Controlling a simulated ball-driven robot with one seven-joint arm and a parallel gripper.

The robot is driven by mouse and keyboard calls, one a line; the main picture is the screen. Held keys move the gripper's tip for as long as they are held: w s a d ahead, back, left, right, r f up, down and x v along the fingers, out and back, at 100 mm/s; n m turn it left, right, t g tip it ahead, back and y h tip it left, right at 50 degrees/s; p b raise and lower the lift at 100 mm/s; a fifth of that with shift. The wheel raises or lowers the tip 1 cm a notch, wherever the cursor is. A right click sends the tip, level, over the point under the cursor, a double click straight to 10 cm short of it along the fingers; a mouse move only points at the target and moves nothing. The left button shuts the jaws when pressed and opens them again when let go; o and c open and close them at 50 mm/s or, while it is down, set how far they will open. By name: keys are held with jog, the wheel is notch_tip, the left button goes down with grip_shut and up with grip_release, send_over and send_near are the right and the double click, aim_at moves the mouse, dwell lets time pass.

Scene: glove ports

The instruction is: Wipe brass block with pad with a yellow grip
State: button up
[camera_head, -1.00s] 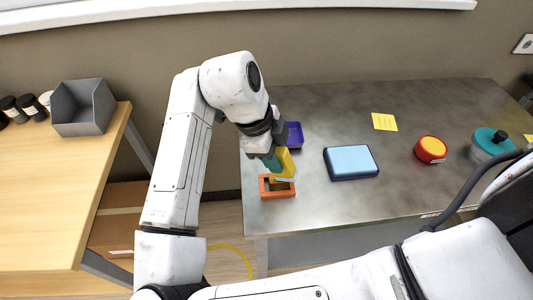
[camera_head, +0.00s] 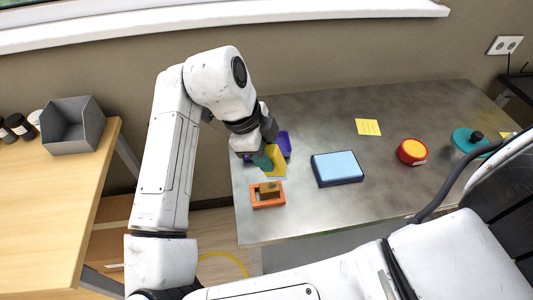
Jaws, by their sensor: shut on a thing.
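The brass block (camera_head: 269,187) sits in an orange frame (camera_head: 267,204) near the left front corner of the grey table. My gripper (camera_head: 266,161), with teal fingers, is shut on the yellow grip (camera_head: 277,155) of the pad. The pale blue-grey pad (camera_head: 275,177) shows below the grip, just behind the brass block as seen here. I cannot tell whether the pad touches the block or the frame. My arm and gripper hide part of the table behind them.
A purple tray (camera_head: 285,141) stands close behind my gripper. A dark blue box with a light blue top (camera_head: 337,168) lies to the right. Beyond are a yellow note (camera_head: 368,127), a red and yellow round thing (camera_head: 412,152) and a teal round thing (camera_head: 470,139).

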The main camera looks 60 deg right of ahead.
jog(key=shift+r, duration=0.55)
jog(key=shift+r+p, duration=1.05)
jog(key=shift+r, duration=0.5)
